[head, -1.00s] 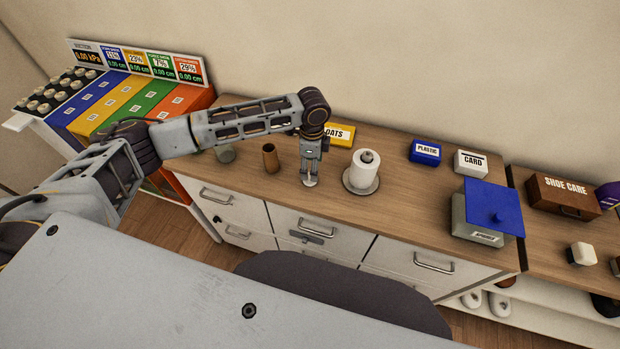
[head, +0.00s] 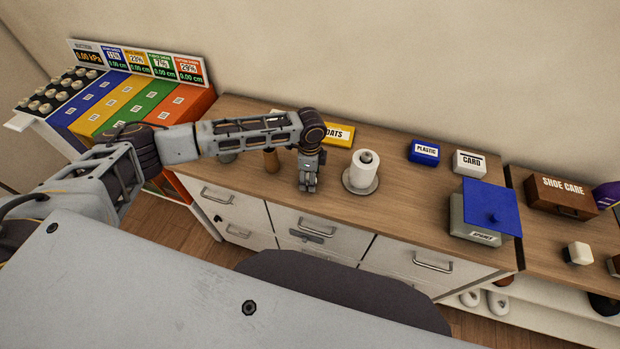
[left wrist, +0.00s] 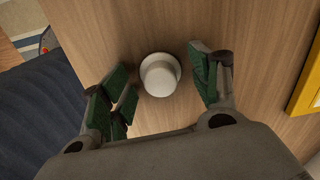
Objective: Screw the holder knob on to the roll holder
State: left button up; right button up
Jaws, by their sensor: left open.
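The roll holder (head: 361,188) stands upright on the wooden counter, with a white paper roll (head: 364,167) around its post. My left gripper (head: 309,188) is to the left of it, pointing down close over the counter. In the left wrist view the gripper (left wrist: 156,88) is open, its green-padded fingers spread on either side of a pale round knob (left wrist: 160,75). The knob stands on the wood and lies between the fingers, apart from both. In the head view the knob is hidden by the gripper. My right gripper is not in view.
A brown cup (head: 271,160) stands to the left of my gripper. A yellow oats box (head: 339,134) is behind. A blue plastic box (head: 425,151), a white card box (head: 470,162) and a blue-lidded box (head: 487,210) stand to the right.

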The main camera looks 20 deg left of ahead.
pick_arm(q)
jog(key=c, duration=0.8)
jog(key=shift+r, duration=0.1)
notch_tip(320, 180, up, 10)
jog(key=shift+f+b, duration=0.1)
jog(key=shift+b, duration=0.4)
dwell(0.6)
